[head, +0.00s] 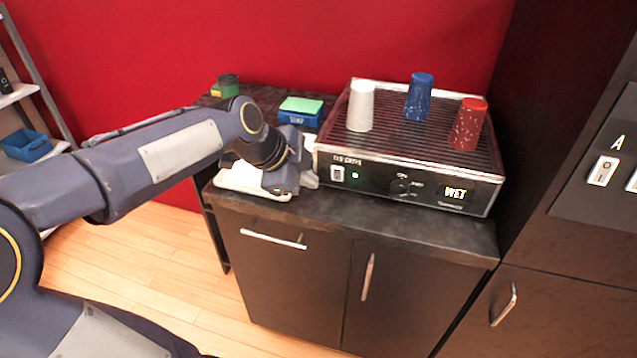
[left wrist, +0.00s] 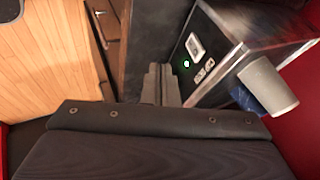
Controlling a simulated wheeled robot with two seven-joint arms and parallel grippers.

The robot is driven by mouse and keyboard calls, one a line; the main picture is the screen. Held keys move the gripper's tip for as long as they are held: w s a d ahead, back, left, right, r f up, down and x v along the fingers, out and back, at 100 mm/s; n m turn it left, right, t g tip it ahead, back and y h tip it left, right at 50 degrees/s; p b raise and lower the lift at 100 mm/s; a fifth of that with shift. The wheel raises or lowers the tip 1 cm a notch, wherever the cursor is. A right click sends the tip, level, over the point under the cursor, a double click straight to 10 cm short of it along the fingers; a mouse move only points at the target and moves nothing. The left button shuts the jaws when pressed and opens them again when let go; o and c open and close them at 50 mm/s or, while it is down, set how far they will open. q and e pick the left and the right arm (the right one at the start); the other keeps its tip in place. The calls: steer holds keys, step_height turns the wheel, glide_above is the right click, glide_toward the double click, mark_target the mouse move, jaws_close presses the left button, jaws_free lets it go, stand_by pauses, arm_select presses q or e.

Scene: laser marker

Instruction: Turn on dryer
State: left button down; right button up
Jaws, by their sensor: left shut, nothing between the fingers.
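The dryer (head: 400,180) is a black and steel box with a slatted top, standing on the dark cabinet. Its front has a white rocker switch (head: 337,174), a small lit green light (head: 355,176), a dark knob (head: 400,187) and a lit "WET" sign (head: 455,194). My left gripper (head: 308,180) is just left of the switch, near the dryer's front left corner. In the left wrist view the gripper (left wrist: 161,84) is shut and empty, pointing beside the switch (left wrist: 193,46) and green light (left wrist: 186,64). Contact with the dryer cannot be told. My right gripper is not in view.
White (head: 360,106), blue (head: 419,97) and red (head: 467,124) cups stand upside down on the dryer top. A blue box with a green top (head: 300,110) is behind my gripper. A white item (head: 240,178) lies under my arm. A control panel (head: 608,165) is at right.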

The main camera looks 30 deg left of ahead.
arm_select(q)
steer(key=v, duration=0.3)
steer(key=shift+s, duration=0.25)
stand_by(0.4)
steer(key=s+d+f+n+p, duration=0.1)
steer(key=s+d+f+n, duration=0.1)
steer(key=s+n, duration=0.3)
steer(key=s+d+f+n+p, duration=0.1)
steer(key=s+d+f+n, duration=0.1)
steer(key=s+d+n, duration=0.2)
steer(key=s+d+f+n+g+h+p, duration=0.1)
steer(key=s+d+f+n, duration=0.2)
steer(key=s+n, duration=0.4)
